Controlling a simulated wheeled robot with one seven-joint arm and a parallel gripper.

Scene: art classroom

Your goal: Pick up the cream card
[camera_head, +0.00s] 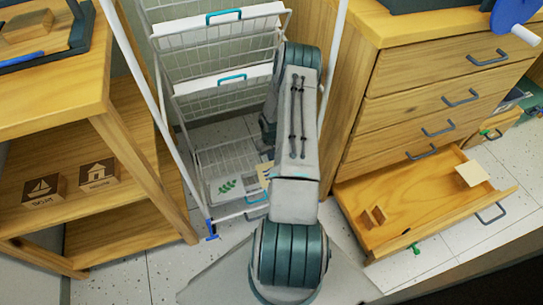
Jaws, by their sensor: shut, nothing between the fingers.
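A small cream card (262,169) shows at the right of the low wire basket (205,160), partly hidden behind my arm. A white sheet with a green leaf print (226,188) lies to its left in the same basket. My gripper (267,152) points down just above the cream card, mostly hidden by my arm. It is shut and empty. I cannot tell whether it touches the card.
White wire rack tiers (222,80) stand above the basket. A wooden cabinet (425,100) at right has an open low drawer (415,200) holding a pale square (472,174) and small brown blocks (373,217). A wooden shelf (60,150) with two picture blocks stands at left.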

